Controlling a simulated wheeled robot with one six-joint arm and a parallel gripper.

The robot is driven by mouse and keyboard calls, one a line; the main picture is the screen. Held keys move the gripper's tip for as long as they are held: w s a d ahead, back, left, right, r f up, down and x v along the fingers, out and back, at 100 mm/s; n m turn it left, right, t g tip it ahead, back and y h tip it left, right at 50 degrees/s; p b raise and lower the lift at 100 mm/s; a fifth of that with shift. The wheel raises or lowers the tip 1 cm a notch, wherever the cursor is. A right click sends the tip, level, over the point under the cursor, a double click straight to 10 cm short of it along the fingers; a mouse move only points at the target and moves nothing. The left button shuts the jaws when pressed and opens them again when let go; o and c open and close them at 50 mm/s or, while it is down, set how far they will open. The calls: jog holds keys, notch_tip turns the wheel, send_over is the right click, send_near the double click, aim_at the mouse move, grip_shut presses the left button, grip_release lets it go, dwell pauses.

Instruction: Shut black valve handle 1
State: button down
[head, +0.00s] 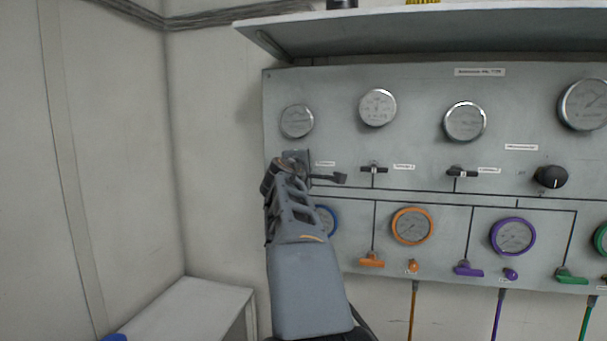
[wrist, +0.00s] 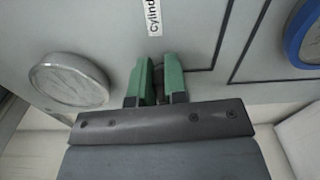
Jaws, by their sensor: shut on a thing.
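My gripper (wrist: 157,80) has two green fingers closed on a dark piece between them, black valve handle 1 (wrist: 159,94), at the panel face. Most of the handle is hidden by the fingers and the gripper body, so its angle cannot be told. In the head view my gripper (head: 296,162) is at the left end of the panel's upper valve row, below the leftmost gauge. My arm covers handle 1 there.
The grey panel (head: 430,92) carries round gauges. Two more black handles (head: 374,169) (head: 462,173) are to the right in the same row. The blue-rimmed gauge (wrist: 306,35) is close by. A shelf (head: 420,38) juts out above; a white bench (head: 185,310) stands at lower left.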

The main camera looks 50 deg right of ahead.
jog(key=shift+f+m+b, duration=0.15)
jog(key=shift+m+b, duration=0.25)
jog(key=shift+m, duration=0.3)
jog(key=c, duration=1.1)
grip_release()
jog(key=shift+c, duration=0.2)
jog(key=b+v, duration=0.3)
jog(key=v, duration=1)
jog(key=shift+s+a, duration=0.25)
jog(key=shift+a, duration=0.05)
